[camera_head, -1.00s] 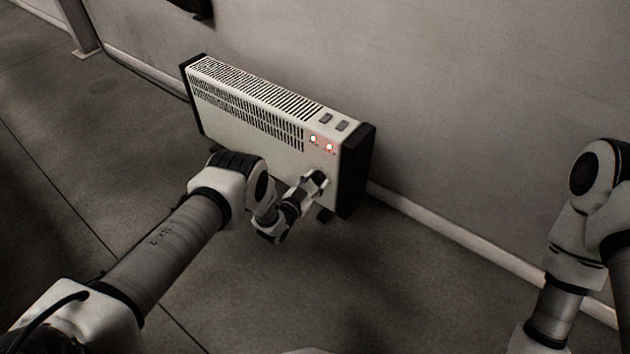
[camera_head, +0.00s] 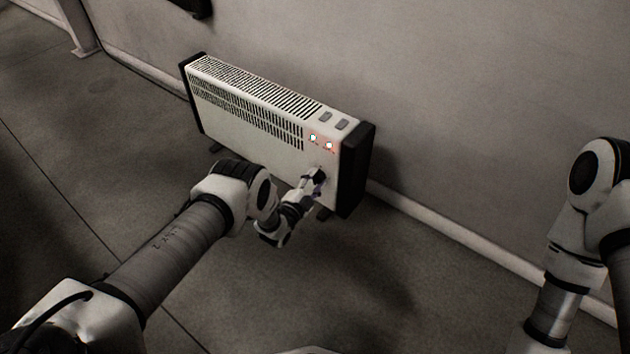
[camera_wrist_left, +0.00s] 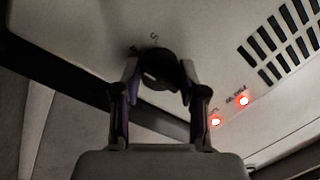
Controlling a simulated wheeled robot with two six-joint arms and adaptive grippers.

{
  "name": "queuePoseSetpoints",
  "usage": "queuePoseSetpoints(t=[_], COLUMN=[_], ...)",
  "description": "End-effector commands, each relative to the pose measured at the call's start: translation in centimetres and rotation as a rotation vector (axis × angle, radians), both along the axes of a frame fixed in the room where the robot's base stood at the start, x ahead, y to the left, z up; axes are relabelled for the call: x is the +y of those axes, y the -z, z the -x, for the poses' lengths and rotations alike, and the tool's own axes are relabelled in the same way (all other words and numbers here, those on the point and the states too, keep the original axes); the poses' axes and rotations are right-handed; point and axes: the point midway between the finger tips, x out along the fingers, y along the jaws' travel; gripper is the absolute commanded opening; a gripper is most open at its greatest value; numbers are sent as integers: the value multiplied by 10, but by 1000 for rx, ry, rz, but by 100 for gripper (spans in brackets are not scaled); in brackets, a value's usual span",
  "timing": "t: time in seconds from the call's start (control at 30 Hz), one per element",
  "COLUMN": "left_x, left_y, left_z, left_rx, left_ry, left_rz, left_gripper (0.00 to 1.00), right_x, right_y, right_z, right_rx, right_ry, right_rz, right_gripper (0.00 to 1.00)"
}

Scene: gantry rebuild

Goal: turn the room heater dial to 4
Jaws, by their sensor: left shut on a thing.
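The room heater (camera_head: 240,125) is a white panel with black ends, standing on the floor by the wall. Its dark round dial (camera_wrist_left: 158,66) is on the front face, near the right end in the head view. My left gripper (camera_head: 316,178) is at that dial, and the wrist view shows its two fingers (camera_wrist_left: 159,78) closed on opposite sides of it. A pale mark shows on the dial. A few small figures are printed beside it, too blurred to read the setting surely. The fingers hide part of the dial's surround. My right gripper is out of view.
Two lit indicator lamps (camera_head: 321,142) sit above the dial, below two grey switches (camera_head: 333,121) on the heater's top. The wall (camera_head: 480,100) is close behind the heater. The floor (camera_head: 400,270) in front is clear. My right arm stands at the right edge.

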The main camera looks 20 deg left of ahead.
Motion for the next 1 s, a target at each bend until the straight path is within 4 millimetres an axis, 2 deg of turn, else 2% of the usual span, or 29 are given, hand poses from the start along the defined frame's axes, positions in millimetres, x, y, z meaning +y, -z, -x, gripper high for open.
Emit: queuePoseSetpoints(t=[0.5,0.53,0.57,0.6,0.87,1.0], left_x=[0,0,0,0,0,3], left_y=[-1,-1,-1,0,0,1], left_z=[-1,-1,-1,-1,0,10], left_rx=[-9,-9,-9,-9,-8,-5], left_ry=[0,0,0,0,1,0], left_rz=[-21,-21,-21,-21,-20,-20], left_gripper=[7,52,63,67,67,67], right_x=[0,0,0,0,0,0], right_y=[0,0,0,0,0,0], right_z=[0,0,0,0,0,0], right_rx=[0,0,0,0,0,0], right_ry=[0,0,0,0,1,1], right_rz=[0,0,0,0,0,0], right_gripper=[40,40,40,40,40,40])
